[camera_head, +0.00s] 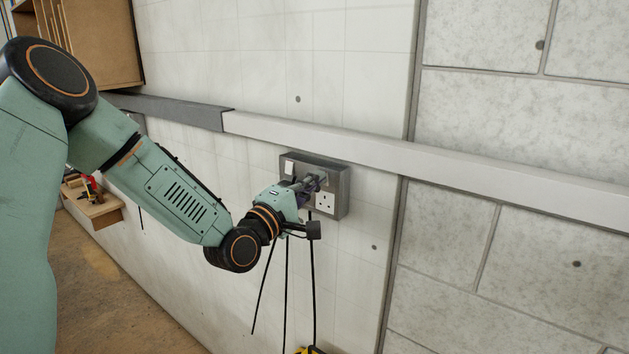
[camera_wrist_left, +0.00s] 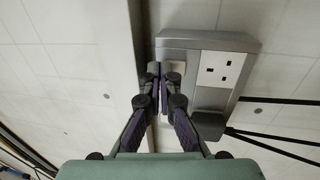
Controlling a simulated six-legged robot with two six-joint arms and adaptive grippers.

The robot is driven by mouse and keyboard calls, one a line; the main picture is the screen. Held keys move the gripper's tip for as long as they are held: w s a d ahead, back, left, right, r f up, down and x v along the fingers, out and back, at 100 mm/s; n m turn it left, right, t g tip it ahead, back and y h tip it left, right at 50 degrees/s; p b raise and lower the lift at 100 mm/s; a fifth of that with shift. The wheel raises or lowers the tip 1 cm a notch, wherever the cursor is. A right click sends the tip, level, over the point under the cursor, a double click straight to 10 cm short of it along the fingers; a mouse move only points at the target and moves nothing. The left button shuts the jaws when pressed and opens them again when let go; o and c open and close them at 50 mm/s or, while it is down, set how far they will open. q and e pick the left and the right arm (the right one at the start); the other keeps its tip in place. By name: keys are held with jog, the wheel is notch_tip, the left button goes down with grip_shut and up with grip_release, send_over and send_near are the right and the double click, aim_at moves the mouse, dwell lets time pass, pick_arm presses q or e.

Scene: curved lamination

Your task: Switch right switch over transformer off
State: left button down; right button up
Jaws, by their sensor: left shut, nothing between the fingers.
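A grey metal double socket plate (camera_head: 342,187) is on the white wall; it also shows in the wrist view (camera_wrist_left: 205,42). A white switch (camera_head: 289,167) is at its upper left. A second pale switch (camera_wrist_left: 178,69) shows partly behind my fingertips in the wrist view. A white socket (camera_head: 326,204) is at the plate's lower right. A dark block (camera_wrist_left: 210,98) sits beside that socket (camera_wrist_left: 221,69) in the wrist view. My left gripper (camera_head: 322,180) is shut and empty, fingertips (camera_wrist_left: 164,73) in front of the right switch; contact cannot be told. My right gripper is not in view.
A pale trunking rail (camera_head: 420,160) runs along the wall above the plate. Black cables (camera_head: 287,290) hang below it. A yellow and black object (camera_head: 308,350) is cut off at the bottom edge. A wooden shelf (camera_head: 97,209) is at left.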

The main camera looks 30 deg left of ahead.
pick_arm(q)
jog(key=shift+r, duration=0.15)
jog(key=shift+w+d+r+b, duration=0.15)
jog(key=shift+w+r+b, duration=0.15)
jog(key=shift+w+b, duration=0.3)
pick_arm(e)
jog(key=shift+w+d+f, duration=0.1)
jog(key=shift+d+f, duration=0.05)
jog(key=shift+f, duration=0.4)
pick_arm(q)
jog(key=shift+s, duration=0.2)
